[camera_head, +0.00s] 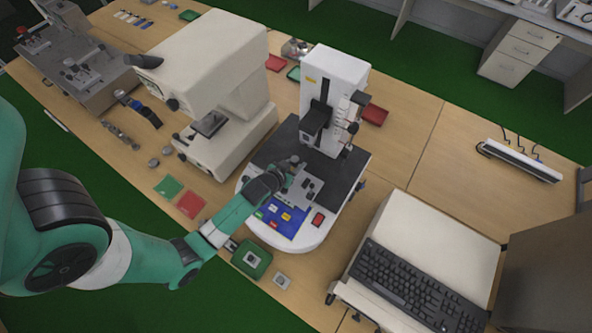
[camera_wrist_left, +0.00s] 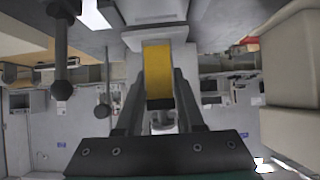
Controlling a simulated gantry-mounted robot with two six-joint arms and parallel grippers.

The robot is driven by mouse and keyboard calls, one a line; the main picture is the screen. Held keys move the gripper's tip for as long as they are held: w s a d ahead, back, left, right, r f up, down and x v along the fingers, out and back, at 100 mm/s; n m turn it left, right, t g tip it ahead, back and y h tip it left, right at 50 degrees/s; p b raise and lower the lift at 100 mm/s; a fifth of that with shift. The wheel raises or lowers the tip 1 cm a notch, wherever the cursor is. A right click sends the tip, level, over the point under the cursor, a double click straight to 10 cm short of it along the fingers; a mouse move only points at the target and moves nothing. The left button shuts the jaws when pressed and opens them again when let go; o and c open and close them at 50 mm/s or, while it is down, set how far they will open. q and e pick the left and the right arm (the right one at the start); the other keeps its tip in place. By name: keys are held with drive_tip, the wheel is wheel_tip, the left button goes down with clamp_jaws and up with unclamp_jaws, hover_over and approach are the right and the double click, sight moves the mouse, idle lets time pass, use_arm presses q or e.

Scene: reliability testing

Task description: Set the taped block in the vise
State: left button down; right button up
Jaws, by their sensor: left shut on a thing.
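My left gripper (camera_head: 290,168) reaches in over the white tester (camera_head: 330,92), at the front of its dark worktable. In the left wrist view its fingers (camera_wrist_left: 158,95) are shut on a block wrapped in yellow tape (camera_wrist_left: 157,70). The block's far end meets or lies close to a grey metal part (camera_wrist_left: 155,38), which may be the vise; I cannot tell whether they touch. In the head view the block is too small or hidden to make out. Small grey metal parts (camera_head: 306,188), perhaps the vise, sit right beside the gripper. My right gripper is not in view.
A large cream machine (camera_head: 215,75) stands left of the tester. A keyboard (camera_head: 410,285) on a cream unit is at the right front. Green and red trays (camera_head: 191,205) and a green tray with a metal piece (camera_head: 251,258) lie near the front edge.

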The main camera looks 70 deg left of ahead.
use_arm(q)
drive_tip(key=shift+f+b, duration=0.5)
drive_tip(key=shift+f, duration=1.5)
drive_tip(key=shift+f, duration=0.1)
drive_tip(key=c, duration=0.5)
unclamp_jaws()
drive_tip(key=shift+r, duration=0.25)
drive_tip(key=p+v, duration=0.1)
drive_tip(key=v, duration=1.1)
drive_tip(key=shift+s+f+p, duration=0.1)
drive_tip(key=shift+f+p, duration=0.05)
drive_tip(key=shift+p, duration=0.25)
